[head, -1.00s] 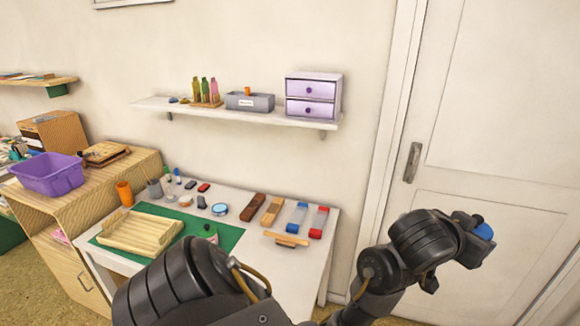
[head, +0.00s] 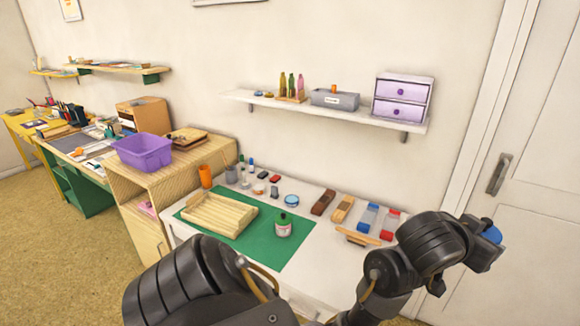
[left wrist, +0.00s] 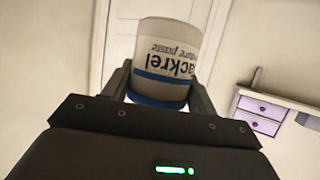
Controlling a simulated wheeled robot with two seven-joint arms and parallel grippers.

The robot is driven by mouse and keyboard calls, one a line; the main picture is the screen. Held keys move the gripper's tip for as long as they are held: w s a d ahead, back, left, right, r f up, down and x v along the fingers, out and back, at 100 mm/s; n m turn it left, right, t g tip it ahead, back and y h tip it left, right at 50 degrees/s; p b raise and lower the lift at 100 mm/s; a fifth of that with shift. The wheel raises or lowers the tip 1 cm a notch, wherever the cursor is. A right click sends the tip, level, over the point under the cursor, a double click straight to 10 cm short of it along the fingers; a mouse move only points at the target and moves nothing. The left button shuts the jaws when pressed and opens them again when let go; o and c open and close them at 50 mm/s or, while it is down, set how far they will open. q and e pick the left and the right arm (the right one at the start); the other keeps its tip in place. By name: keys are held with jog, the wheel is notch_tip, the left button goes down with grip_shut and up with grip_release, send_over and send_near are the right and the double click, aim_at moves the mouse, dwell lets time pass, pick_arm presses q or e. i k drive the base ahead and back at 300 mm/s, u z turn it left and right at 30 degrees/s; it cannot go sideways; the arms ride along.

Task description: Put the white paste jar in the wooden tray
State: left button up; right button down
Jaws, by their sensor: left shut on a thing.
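The white paste jar (left wrist: 168,60), with dark lettering and a blue band, is between the fingers of my left gripper (left wrist: 160,88) in the left wrist view. In the head view my left gripper (head: 474,246) is at the right, in front of the door, and mostly hides the jar; only a blue part of the jar (head: 491,235) shows. The gripper is shut on the jar, well right of the tray. The wooden tray (head: 218,214) lies on the green mat on the white table and looks empty. My right gripper is out of view.
An orange cup (head: 205,176) and small stationery stand behind. Wooden blocks and blue and red items (head: 368,217) lie at the table's right. A shelf (head: 345,112) hangs above.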

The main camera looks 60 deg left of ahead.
aim_at(232, 219)
jog(key=u, duration=1.7)
jog(key=i, duration=1)
jog(key=z, duration=0.05)
